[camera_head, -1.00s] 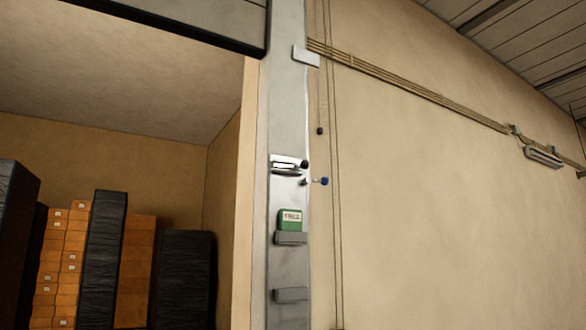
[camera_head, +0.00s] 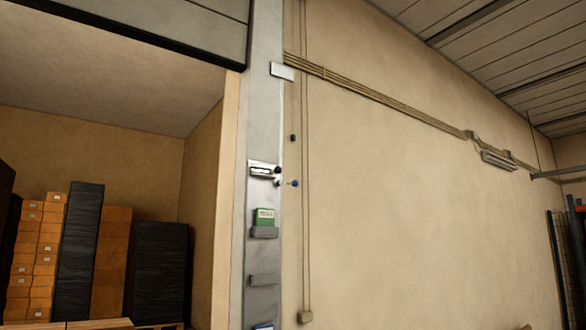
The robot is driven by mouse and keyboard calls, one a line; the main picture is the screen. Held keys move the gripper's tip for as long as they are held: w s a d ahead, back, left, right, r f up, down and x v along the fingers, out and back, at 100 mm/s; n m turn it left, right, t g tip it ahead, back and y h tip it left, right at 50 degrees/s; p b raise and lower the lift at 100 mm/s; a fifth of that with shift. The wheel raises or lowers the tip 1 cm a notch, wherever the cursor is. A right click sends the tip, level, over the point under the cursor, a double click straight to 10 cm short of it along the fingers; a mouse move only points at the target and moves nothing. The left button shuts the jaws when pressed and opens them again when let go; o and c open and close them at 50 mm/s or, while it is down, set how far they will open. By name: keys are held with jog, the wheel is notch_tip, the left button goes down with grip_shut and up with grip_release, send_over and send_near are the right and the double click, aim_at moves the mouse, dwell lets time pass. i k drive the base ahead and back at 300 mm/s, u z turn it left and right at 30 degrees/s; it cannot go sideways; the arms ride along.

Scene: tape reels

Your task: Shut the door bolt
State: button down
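A small silver bolt (camera_head: 262,170) with a black knob sits on the grey metal post at the right side of the doorway. It is too small to tell whether the bolt is drawn or shut. A blue knob (camera_head: 295,183) on a short stem sticks out just right of and below it. The grey door panel (camera_head: 165,28) with a dark lower edge hangs across the top left, above the open doorway. My gripper is not in view.
A green box (camera_head: 264,217) sits in a holder on the post, with an empty-looking holder (camera_head: 264,280) below. Orange boxes (camera_head: 40,245) and black-wrapped stacks (camera_head: 158,275) stand inside the doorway. The wall to the right is mostly bare, with blue and orange racking (camera_head: 570,265) at the far right.

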aim_at(277, 170)
jog(key=z, duration=0.75)
jog(key=i, duration=1.25)
jog(key=u, duration=0.45)
jog(key=i, duration=0.7)
jog(key=u, duration=0.55)
